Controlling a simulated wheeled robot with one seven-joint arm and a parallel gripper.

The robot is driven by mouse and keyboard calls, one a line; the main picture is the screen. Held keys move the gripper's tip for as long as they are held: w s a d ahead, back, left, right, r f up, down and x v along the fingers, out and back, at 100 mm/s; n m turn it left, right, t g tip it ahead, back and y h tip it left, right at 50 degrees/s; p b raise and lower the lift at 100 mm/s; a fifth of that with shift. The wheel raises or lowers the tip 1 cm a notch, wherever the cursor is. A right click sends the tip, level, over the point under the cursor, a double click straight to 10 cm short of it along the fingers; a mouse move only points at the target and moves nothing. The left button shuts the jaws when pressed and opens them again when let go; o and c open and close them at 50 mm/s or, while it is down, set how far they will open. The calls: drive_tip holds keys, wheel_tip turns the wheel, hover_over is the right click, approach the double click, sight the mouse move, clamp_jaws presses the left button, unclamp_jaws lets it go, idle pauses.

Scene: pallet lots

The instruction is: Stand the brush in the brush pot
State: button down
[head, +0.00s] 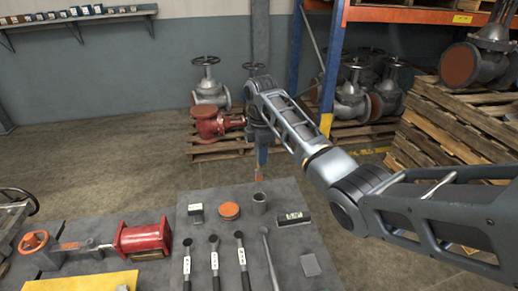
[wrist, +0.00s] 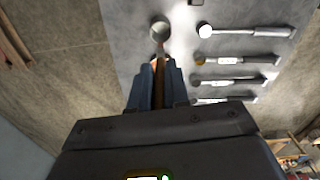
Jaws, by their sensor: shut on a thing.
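My gripper (head: 261,155) is shut on the brush (head: 258,174), whose orange-brown end points down below the blue fingers. In the wrist view, the brush (wrist: 158,80) shows as a narrow brown strip between the fingers (wrist: 155,70). The brush pot (head: 260,204) is a small grey cylinder standing upright on the grey table. Its round open top also shows in the wrist view (wrist: 160,29), just beyond the brush end. In the head view the brush hangs above the pot, with a gap between them. The brush's upper part is hidden by my gripper.
An orange-topped round tin (head: 229,210), a small box (head: 196,211) and a dark block (head: 292,219) stand close to the pot. Several long-handled tools (head: 214,262) lie in front. A red vise-like machine (head: 143,238) is at left. Valves on pallets stand behind.

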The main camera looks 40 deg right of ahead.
sight(261, 169)
drive_tip(key=shift+f+b, duration=0.45)
drive_tip(key=shift+f, duration=0.75)
wheel_tip(261, 169, down, 4)
drive_tip(key=b, duration=0.3)
drive_tip(key=shift+r+b, duration=0.2)
drive_tip(key=shift+b, duration=0.15)
drive_tip(key=shift+f+b, duration=1.35)
drive_tip(key=shift+f, duration=1.45)
drive_tip(key=c, duration=1)
unclamp_jaws()
drive_tip(key=shift+r, duration=3.9)
